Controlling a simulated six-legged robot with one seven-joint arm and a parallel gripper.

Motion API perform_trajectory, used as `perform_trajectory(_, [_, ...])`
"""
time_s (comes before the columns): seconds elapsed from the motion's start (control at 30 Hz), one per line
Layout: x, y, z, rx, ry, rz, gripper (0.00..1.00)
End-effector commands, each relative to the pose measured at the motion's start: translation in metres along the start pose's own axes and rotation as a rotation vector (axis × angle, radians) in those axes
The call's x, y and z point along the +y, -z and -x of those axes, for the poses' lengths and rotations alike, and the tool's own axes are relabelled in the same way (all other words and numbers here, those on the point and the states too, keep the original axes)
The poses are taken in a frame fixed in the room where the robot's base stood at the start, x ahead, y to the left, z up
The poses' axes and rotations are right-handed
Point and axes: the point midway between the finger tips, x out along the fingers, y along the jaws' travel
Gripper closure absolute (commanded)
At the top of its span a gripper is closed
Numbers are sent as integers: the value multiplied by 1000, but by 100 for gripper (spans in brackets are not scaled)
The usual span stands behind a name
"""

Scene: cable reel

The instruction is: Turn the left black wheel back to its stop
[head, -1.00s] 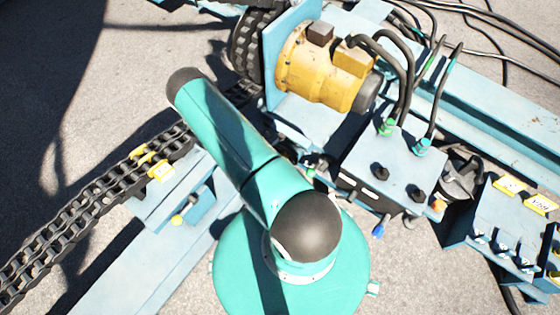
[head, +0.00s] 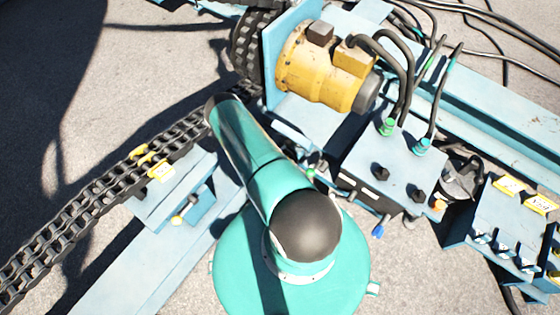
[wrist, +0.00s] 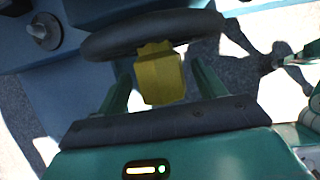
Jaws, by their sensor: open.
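In the wrist view my gripper (wrist: 161,74) is open, with its two green fingers apart. A yellow block (wrist: 158,82) shows between the fingers; I cannot tell whether they touch it. A dark curved rim (wrist: 112,38), which looks like part of a black wheel, lies just beyond the fingertips. In the head view two small black knobs sit on the blue control box, a left one (head: 380,172) and a right one (head: 416,196). I cannot tell whether the rim belongs to either. My gripper is hidden in the head view.
A yellow motor (head: 318,75) with black hoses stands behind the control box (head: 395,150). A black chain (head: 85,210) runs along the left. A valve block with yellow labels (head: 510,185) is at the right. A grey knob (wrist: 43,32) shows in the wrist view.

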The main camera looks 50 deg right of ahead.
Motion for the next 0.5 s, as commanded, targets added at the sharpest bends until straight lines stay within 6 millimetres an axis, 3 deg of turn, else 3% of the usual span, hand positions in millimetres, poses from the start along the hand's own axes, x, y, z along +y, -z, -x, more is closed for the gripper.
perform_trajectory(0.03, [0,0,0,0,0,0,31])
perform_trajectory(0.33, [0,0,0,0,0,0,89])
perform_trajectory(0.5, [0,1,0,2,11,8,93])
